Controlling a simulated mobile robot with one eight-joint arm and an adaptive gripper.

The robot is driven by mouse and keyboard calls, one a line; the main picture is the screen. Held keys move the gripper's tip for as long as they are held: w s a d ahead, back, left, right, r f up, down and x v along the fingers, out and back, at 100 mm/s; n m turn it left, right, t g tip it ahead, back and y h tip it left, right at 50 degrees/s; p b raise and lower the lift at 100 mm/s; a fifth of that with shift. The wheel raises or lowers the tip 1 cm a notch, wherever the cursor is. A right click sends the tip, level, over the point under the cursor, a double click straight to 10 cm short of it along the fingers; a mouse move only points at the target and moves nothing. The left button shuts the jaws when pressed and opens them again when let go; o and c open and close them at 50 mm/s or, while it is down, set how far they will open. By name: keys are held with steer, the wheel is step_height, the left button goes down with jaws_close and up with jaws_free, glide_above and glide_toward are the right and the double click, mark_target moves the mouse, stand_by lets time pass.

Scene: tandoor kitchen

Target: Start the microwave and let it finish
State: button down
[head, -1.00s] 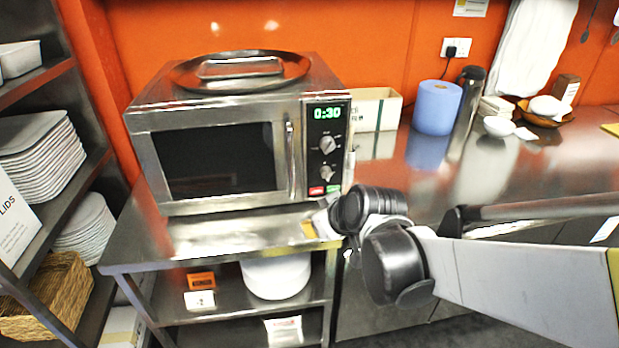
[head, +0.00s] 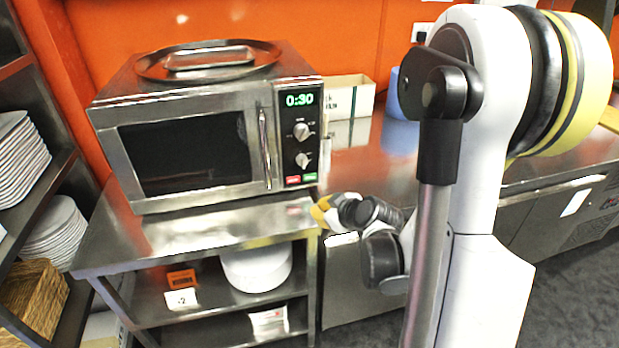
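The steel microwave (head: 185,145) stands on a steel table in the head view, with its door shut. Its green display (head: 299,100) reads 0:30. Two round knobs (head: 301,131) sit below the display. Under them are a red button (head: 293,180) and a green button (head: 310,177). My arm comes in from the right, and its end (head: 322,212) is low, just right of and below the buttons, apart from the microwave. The fingers are too small and turned away to tell whether they are open.
A round tray (head: 208,62) lies on top of the microwave. A cardboard box (head: 350,97) stands behind, to the right. White plates (head: 52,232) fill the left shelves (head: 80,165). Below the table are a white stack (head: 256,268) and an orange label (head: 181,279).

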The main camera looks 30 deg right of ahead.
mark_target(310, 177)
steer(key=shift+w, duration=0.1)
steer(key=shift+w+d+p, duration=0.15)
steer(key=shift+w+d, duration=0.25)
steer(key=shift+w, duration=1)
steer(key=shift+w+d+p, duration=0.15)
steer(key=shift+w+d, duration=0.25)
steer(key=shift+w, duration=1)
steer(key=shift+w+d+p, duration=0.15)
steer(key=shift+w+d, duration=0.25)
steer(key=shift+w, duration=1)
steer(key=shift+w+d, duration=0.1)
steer(key=shift+w, duration=0.25)
